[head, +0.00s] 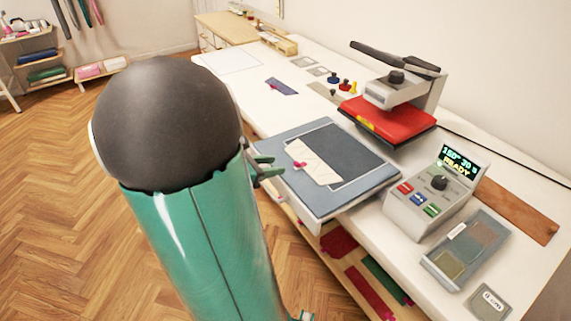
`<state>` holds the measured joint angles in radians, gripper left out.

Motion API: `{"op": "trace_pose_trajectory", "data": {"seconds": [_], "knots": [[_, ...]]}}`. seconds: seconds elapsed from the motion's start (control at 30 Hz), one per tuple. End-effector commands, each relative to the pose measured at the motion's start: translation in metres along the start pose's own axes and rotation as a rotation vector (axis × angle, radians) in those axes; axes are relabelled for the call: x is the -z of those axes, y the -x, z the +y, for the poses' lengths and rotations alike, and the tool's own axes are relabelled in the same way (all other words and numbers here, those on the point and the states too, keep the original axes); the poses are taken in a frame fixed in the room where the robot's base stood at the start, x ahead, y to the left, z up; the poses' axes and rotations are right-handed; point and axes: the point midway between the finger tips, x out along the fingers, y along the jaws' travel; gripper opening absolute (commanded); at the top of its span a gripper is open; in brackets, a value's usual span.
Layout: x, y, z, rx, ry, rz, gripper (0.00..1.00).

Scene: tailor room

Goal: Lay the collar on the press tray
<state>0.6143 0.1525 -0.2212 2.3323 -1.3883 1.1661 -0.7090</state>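The press tray (283,150) is a flat blue-grey board with a darker pad, lying on the white table in front of the heat press. A pale cream, angular flat piece (322,172), which looks like the collar, lies on the tray, partly over the dark pad. A small pink tab (299,164) shows at its left side. My gripper (275,166) is at the tray's left edge, a short way left of the cream piece. Its two green fingers look apart with nothing seen between them. My arm hides the gripper's base.
The heat press (390,108) with a red plate stands raised behind the tray. A control box (433,203) reading "READY" is to the right. A grey case (466,248) lies at front right. A shelf with coloured cloths (368,292) is below.

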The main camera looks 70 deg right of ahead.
Motion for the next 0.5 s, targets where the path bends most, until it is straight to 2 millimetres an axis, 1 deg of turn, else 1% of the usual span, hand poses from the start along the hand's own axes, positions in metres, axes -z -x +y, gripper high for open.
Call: {"op": "trace_pose_trajectory", "data": {"seconds": [0.03,0.1,0.2,0.33,0.5], "knots": [[0.000,0.012,0.001,-0.005,-0.001,0.000,0.35],[0.000,0.025,0.001,-0.004,0.000,0.000,0.35],[0.000,0.038,0.001,-0.003,0.000,-0.001,0.35],[0.000,0.047,0.000,0.000,0.000,0.000,0.35],[0.000,0.049,0.000,0.001,0.000,-0.001,0.35]]}}
